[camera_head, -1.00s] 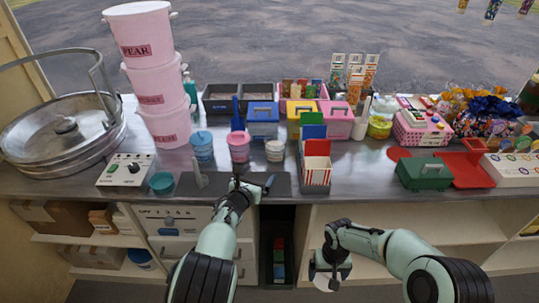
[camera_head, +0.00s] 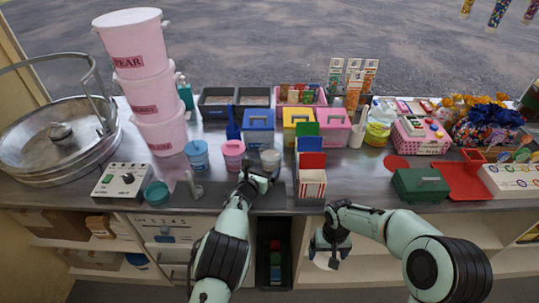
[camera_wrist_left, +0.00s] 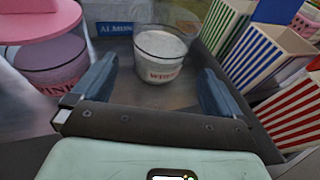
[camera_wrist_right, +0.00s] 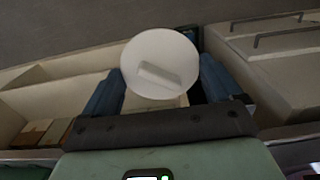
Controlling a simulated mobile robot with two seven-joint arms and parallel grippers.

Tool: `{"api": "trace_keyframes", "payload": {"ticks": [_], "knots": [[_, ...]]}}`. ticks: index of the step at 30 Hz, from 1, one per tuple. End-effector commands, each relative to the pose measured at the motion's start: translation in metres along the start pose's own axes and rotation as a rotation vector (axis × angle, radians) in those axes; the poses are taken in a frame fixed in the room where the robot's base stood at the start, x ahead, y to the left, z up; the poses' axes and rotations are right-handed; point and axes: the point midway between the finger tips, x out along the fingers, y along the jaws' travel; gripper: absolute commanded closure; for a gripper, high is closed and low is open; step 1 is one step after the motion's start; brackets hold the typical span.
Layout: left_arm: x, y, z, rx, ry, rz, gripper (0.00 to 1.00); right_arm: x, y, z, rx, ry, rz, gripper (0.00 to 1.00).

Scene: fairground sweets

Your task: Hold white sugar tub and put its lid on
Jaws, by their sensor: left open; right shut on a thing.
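The white sugar tub (camera_head: 270,159) stands open on the counter. In the left wrist view the tub (camera_wrist_left: 160,60) holds white sugar and bears a "WHITE" label. My left gripper (camera_head: 256,180) is open, just in front of the tub; in that wrist view the tub lies ahead between its fingers (camera_wrist_left: 155,92), apart from them. My right gripper (camera_head: 330,250) is below and in front of the counter edge, shut on the round white lid. The lid (camera_wrist_right: 160,64) shows a bar handle on top in the right wrist view and is mostly hidden in the head view.
A pink sugar tub (camera_head: 233,154) with a lid stands left of the white tub, and a blue one (camera_head: 197,155) beyond it. Striped boxes (camera_head: 312,184) stand in a holder close on the right. A green box (camera_head: 420,186) sits further right.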

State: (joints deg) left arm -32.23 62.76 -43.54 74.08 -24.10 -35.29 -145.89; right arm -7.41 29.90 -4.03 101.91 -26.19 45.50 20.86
Motion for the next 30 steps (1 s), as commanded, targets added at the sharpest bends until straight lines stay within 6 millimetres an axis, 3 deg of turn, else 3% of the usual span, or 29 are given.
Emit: {"api": "trace_keyframes", "payload": {"ticks": [1,6,15,21,30], "knots": [[0.004,0.001,0.004,0.002,0.0,0.0,0.0,-0.013,0.0,-0.005,0.0,0.008,0.0,0.37],[0.018,0.002,0.006,0.001,-0.002,0.0,0.0,-0.037,0.0,-0.016,0.0,0.025,0.0,0.37],[0.059,0.001,0.004,0.003,-0.002,0.0,0.0,-0.07,0.0,-0.034,0.0,0.053,0.0,0.37],[0.072,0.001,0.003,0.001,-0.002,0.0,0.0,-0.083,0.0,-0.042,0.0,0.067,0.0,0.37],[0.076,0.0,-0.001,-0.001,0.001,0.0,0.0,-0.085,0.0,-0.044,0.0,0.069,0.0,0.37]]}}
